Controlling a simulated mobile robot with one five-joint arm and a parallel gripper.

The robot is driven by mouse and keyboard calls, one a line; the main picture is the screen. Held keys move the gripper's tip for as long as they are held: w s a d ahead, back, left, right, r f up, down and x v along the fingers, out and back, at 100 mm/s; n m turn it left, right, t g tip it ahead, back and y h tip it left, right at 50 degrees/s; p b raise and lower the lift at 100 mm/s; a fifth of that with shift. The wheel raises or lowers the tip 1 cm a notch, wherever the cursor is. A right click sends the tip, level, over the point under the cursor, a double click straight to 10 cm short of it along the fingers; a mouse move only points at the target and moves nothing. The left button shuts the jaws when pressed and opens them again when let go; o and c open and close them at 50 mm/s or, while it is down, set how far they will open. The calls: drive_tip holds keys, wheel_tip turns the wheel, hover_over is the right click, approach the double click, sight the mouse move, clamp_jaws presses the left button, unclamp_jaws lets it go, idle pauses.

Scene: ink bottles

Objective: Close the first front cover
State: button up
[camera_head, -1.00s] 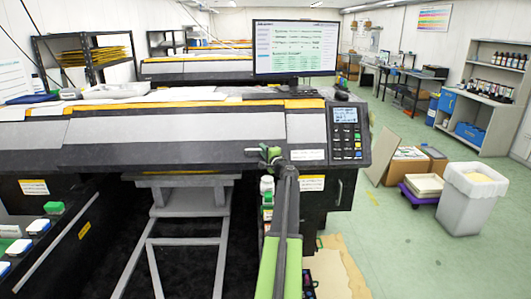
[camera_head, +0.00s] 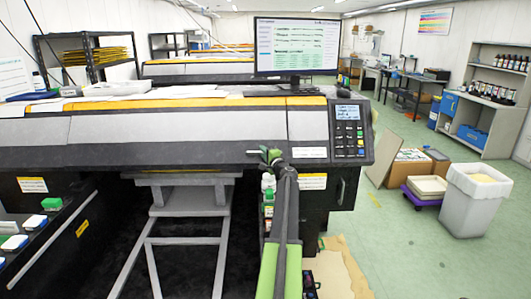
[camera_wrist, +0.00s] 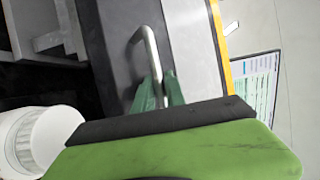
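The front cover (camera_head: 200,126) of the nearest printer is a long silver and dark panel below a yellow strip. It looks about flush with the printer body, though I cannot tell if it is fully shut. Its small metal handle (camera_head: 253,151) is at the lower edge; in the wrist view the bent handle (camera_wrist: 148,45) is large. My gripper (camera_head: 269,154) is at the right end of the handle. In the wrist view its green fingers (camera_wrist: 160,82) sit close together around the handle's near end; whether they grip it is unclear.
A control panel (camera_head: 347,130) is right of the cover, and a monitor (camera_head: 296,46) stands above. A small white bottle (camera_head: 268,183) stands below my gripper. A white bin (camera_head: 470,202) and cardboard boxes (camera_head: 408,168) are at right. Green floor (camera_head: 410,255) is open at front right.

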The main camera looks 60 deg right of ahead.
drive_tip(key=o, duration=0.3)
drive_tip(key=v, duration=1.7)
drive_tip(key=shift+s+a+b, duration=0.1)
drive_tip(key=shift+s+b, duration=0.1)
drive_tip(key=shift+b, duration=0.1)
